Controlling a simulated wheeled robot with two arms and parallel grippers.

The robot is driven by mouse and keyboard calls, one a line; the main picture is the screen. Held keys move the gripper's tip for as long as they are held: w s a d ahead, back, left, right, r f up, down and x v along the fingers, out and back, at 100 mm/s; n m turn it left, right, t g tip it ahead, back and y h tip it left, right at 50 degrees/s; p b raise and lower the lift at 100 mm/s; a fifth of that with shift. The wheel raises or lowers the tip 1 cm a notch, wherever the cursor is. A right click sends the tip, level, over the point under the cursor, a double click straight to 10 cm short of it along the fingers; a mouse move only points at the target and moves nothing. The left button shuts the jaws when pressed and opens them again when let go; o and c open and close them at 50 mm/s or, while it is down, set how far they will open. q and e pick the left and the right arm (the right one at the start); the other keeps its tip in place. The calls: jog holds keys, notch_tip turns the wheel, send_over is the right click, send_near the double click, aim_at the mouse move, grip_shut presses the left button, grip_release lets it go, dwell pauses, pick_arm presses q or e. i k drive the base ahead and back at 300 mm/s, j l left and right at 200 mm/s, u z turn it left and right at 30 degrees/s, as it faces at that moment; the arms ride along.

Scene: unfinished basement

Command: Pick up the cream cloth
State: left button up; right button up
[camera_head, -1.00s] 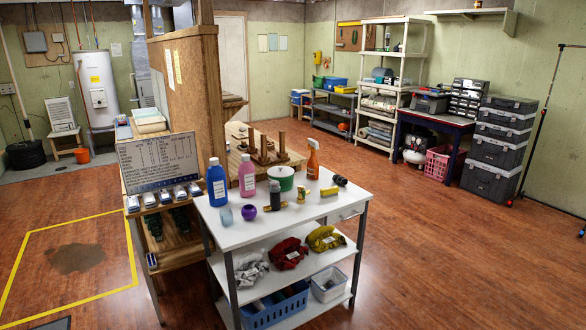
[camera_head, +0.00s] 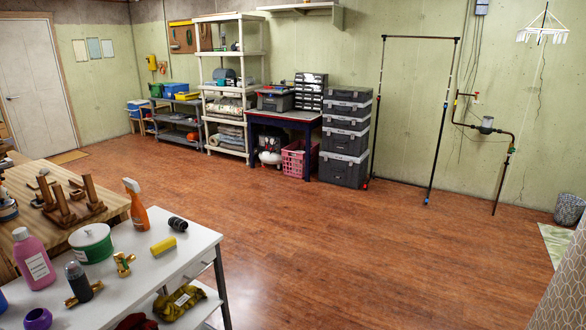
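I cannot make out a cream cloth in the current head view. On the shelf under the white table (camera_head: 150,270) at lower left, an olive-yellow cloth (camera_head: 180,302) with a pale label lies bunched up. A dark red cloth (camera_head: 137,322) beside it is cut off by the bottom edge. The shelf farther left is out of view. Neither of my grippers is in view.
The white table top holds a pink bottle (camera_head: 34,258), green-and-white tub (camera_head: 92,243), orange spray bottle (camera_head: 136,204) and yellow block (camera_head: 163,246). A patterned pale drape (camera_head: 565,285) hangs at the right edge. The wooden floor (camera_head: 370,250) between is clear.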

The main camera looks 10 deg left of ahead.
aim_at(45, 171)
jog(key=i+z, duration=0.2)
jog(key=i, duration=0.95)
jog(key=i+u, duration=0.15)
jog(key=i, duration=1.75)
jog(key=i+l+u, duration=0.1)
jog(key=i+u, duration=0.3)
jog(key=i, duration=0.55)
jog(key=i+j+u, duration=0.15)
jog(key=i+u, duration=0.15)
jog(key=u, duration=0.2)
jog(key=i+u, duration=0.25)
jog(key=u, duration=0.2)
jog(key=i+u, duration=0.3)
jog(key=u, duration=0.2)
jog(key=i+u, duration=0.85)
jog(key=i+l+u, duration=0.2)
jog(key=i+u, duration=0.2)
jog(key=i+l+u, duration=0.8)
jog(key=k+j, duration=0.05)
jog(key=k, duration=0.05)
